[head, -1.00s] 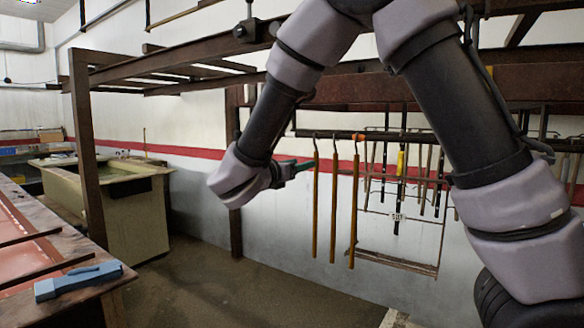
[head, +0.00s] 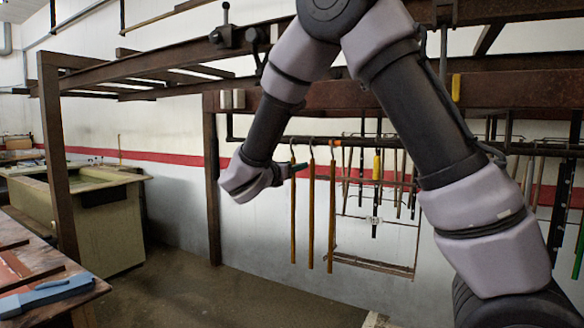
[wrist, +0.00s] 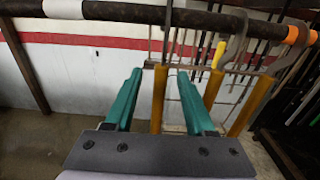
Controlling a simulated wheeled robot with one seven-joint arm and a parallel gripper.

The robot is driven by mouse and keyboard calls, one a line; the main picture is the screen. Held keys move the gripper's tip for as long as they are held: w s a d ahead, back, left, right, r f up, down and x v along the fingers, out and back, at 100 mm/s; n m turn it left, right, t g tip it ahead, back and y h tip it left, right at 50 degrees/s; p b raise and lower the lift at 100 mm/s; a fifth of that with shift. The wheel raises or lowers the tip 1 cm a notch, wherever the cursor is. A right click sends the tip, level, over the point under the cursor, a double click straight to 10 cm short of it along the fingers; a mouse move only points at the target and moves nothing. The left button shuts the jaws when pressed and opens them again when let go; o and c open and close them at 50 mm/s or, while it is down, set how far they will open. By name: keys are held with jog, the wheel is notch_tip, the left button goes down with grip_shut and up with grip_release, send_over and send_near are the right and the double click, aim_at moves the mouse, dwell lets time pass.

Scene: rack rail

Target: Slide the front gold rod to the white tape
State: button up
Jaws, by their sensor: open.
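Several hooks hang on a dark horizontal rail. Three gold rods hang from it side by side in the head view. The leftmost, the front gold rod (head: 293,225), also shows in the wrist view (wrist: 159,98), lined up between the teal fingers of my gripper (wrist: 158,74). The fingers are open, with a gap on each side of the rod. In the head view my gripper (head: 297,168) is at the upper part of this rod. White tape (wrist: 62,8) wraps the rail at the upper left of the wrist view. I cannot make out the tape in the head view.
The other gold rods (head: 311,220) (head: 332,215) hang close to the right. Orange tape (wrist: 292,34) marks the rail farther right. A wire frame (head: 375,264) hangs behind. A rusty post (head: 212,190) stands left. The rail between front rod and white tape looks clear.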

jog(key=shift+a, duration=0.1)
jog(key=w+a, duration=0.5)
jog(key=a, duration=0.3)
jog(key=shift+w, duration=0.3)
dwell(0.6)
jog(key=shift+a, duration=0.15)
jog(key=shift+s, duration=0.1)
jog(key=shift+s+d, duration=0.4)
jog(key=shift+d, duration=0.35)
jog(key=v, duration=0.8)
dwell(0.5)
dwell(0.7)
